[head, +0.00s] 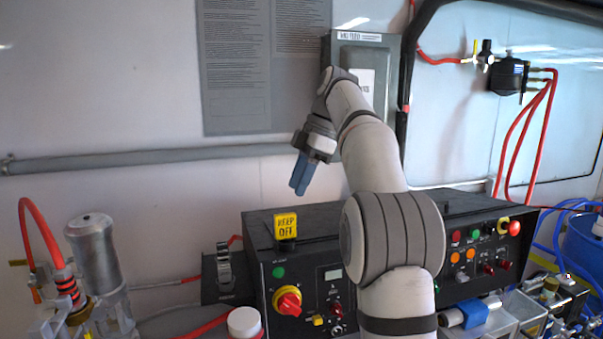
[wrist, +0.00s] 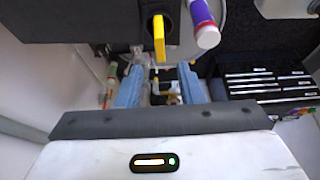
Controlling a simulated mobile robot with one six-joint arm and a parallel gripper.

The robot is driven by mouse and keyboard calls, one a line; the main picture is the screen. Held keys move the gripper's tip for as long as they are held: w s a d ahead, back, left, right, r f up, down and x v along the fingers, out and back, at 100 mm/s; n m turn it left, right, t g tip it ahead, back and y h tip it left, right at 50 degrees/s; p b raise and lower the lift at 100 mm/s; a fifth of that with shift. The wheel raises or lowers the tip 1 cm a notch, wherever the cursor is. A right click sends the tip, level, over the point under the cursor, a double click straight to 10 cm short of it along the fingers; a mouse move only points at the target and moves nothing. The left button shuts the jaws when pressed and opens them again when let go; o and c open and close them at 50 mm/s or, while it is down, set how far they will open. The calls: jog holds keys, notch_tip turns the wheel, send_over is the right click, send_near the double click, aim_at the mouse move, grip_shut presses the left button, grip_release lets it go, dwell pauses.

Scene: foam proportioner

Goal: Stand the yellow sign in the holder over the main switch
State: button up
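The yellow sign (head: 286,226), lettered KEEP OFF, stands upright at the top front edge of the black control box, above the main switch (head: 288,301) with its red knob on a yellow plate. A dark base shows under the sign; the holder itself is hard to make out. My gripper (head: 299,188) is above the sign and apart from it, blue fingers pointing down. In the wrist view a yellow piece, apparently the sign (wrist: 159,40), shows edge-on beyond the fingertips. The gripper (wrist: 162,85) is open there, with nothing between its fingers.
The black control box (head: 262,262) carries buttons and lamps. A white-capped bottle (head: 244,322) stands before it, and a metal cylinder (head: 93,240) with red hoses is at left. A grey wall box (head: 361,70) and pipe (head: 150,159) are behind my arm.

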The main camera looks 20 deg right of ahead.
jog(key=s+a+f+m+t+h, duration=0.1)
jog(key=s+a+f+m, duration=0.15)
jog(key=s+m, duration=0.3)
jog(key=s+a+f+m+t+h, duration=0.1)
jog(key=s+f+m, duration=0.25)
jog(key=s, duration=0.35)
jog(key=s+f+m+t+h, duration=0.2)
jog(key=s+f+m, duration=0.7)
jog(key=s+f, duration=0.7)
jog(key=shift+s+a+f+h, duration=0.3)
jog(key=shift+s+a, duration=0.15)
notch_tip(320, 180, down, 8)
jog(key=b, duration=0.6)
jog(key=shift+w+g, duration=0.2)
jog(key=shift+g, duration=0.1)
jog(key=shift+r, duration=0.1)
